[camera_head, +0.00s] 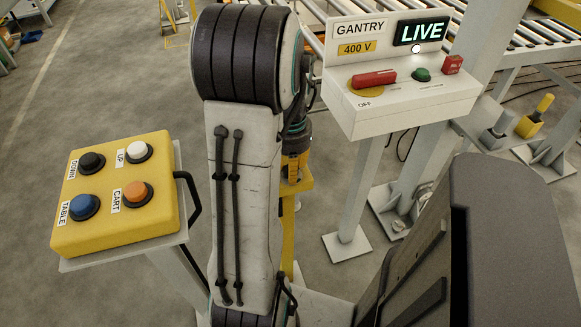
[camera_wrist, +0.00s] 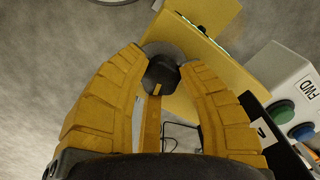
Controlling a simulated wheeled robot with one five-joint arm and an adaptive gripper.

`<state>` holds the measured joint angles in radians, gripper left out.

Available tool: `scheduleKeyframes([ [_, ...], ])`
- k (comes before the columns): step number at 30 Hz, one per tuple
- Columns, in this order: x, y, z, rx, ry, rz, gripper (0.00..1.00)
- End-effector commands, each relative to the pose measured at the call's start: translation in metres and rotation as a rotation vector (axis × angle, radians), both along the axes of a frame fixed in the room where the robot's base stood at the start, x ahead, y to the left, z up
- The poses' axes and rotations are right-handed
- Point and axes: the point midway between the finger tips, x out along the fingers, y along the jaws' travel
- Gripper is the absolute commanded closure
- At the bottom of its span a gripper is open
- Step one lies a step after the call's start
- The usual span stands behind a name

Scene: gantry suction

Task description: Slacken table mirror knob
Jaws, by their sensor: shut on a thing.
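In the wrist view, a dark round knob (camera_wrist: 162,76) with a short tan mark on its edge sits between the two yellow fingers of my gripper (camera_wrist: 163,68). The fingers are closed on the knob from both sides. A grey disc (camera_wrist: 155,48) shows behind the knob, against a yellow plate (camera_wrist: 222,68). A thin dark edge with a pale green line (camera_wrist: 204,35) crosses the plate; I cannot tell if it is the mirror. In the head view, my arm hides most of the gripper, and the knob cannot be made out.
A yellow button box (camera_head: 113,195) marked DOWN, UP, TABLE and CART stands at left. A gantry panel (camera_head: 405,105) with a LIVE display and red handle stands at right. In the wrist view, a white FWD box (camera_wrist: 283,75) is close to the right finger.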

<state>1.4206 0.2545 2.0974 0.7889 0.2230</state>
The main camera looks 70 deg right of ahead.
Motion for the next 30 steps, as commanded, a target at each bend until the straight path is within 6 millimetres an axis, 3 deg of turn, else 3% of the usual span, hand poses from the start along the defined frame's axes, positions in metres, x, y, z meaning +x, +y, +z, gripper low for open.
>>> scheduleKeyframes([
  [12, -0.0003, 0.0015, -0.0019, 0.006, 0.001, 0.006, 0.96],
  [13, -0.0003, 0.0015, -0.0019, 0.006, 0.001, 0.006, 0.6],
  [21, -0.0001, 0.0007, -0.0009, 0.003, 0.001, 0.006, 0.37],
  [30, 0.0, 0.0001, 0.002, 0.001, 0.0, 0.006, 0.37],
])
